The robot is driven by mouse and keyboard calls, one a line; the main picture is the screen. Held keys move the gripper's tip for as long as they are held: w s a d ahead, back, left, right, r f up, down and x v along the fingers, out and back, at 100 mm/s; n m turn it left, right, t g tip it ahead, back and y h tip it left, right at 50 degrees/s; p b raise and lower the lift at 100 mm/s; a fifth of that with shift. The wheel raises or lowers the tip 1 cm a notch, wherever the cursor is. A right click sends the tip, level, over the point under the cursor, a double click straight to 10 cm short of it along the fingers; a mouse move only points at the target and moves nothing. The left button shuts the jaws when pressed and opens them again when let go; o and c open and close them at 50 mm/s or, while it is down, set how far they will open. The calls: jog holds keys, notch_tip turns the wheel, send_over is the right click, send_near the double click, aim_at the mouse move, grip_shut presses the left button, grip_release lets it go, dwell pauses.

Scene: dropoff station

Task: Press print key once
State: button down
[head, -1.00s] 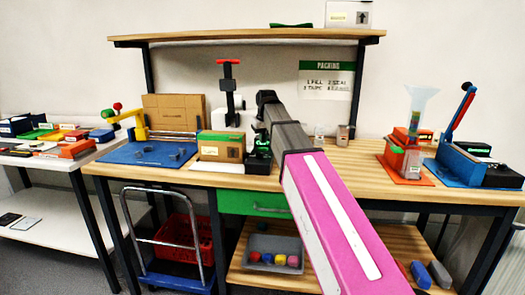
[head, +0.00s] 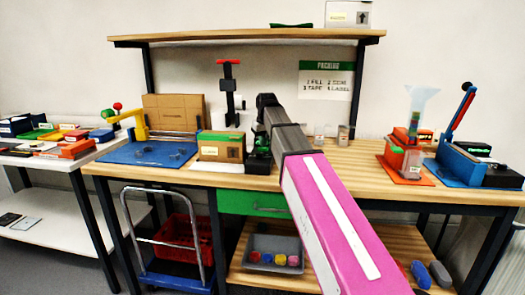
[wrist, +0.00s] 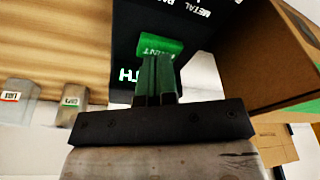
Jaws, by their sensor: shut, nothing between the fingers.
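The green print key (wrist: 155,46) shows in the wrist view on the face of a black device (wrist: 125,50). Its white lettering is partly hidden, with "INT" roughly readable. My gripper (wrist: 157,62) is shut and empty, its narrow fingers pointing at the key, with the tips overlapping its lower edge. I cannot tell whether they touch it. In the head view the black device (head: 259,163) stands on the bench just right of a small cardboard box (head: 222,150). My arm hides part of that area, and the fingertips are not clear there.
The open carton (wrist: 285,50) rises close on the right in the wrist view. Small labelled bins (wrist: 72,100) stand to the left. In the head view, a blue mat (head: 130,153) lies left, and an orange-based station (head: 405,170) stands right.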

jog(key=shift+f, duration=0.5)
dwell(0.3)
jog(key=shift+w+a+v, duration=0.1)
jog(key=shift+w+v, duration=0.1)
jog(key=shift+v, duration=0.95)
jog(key=shift+w+a+v, duration=0.1)
jog(key=shift+w+v, duration=0.15)
jog(key=shift+v, duration=0.9)
jog(key=shift+w+a+v, duration=0.1)
jog(key=shift+w+v, duration=0.1)
jog(key=shift+v, duration=1)
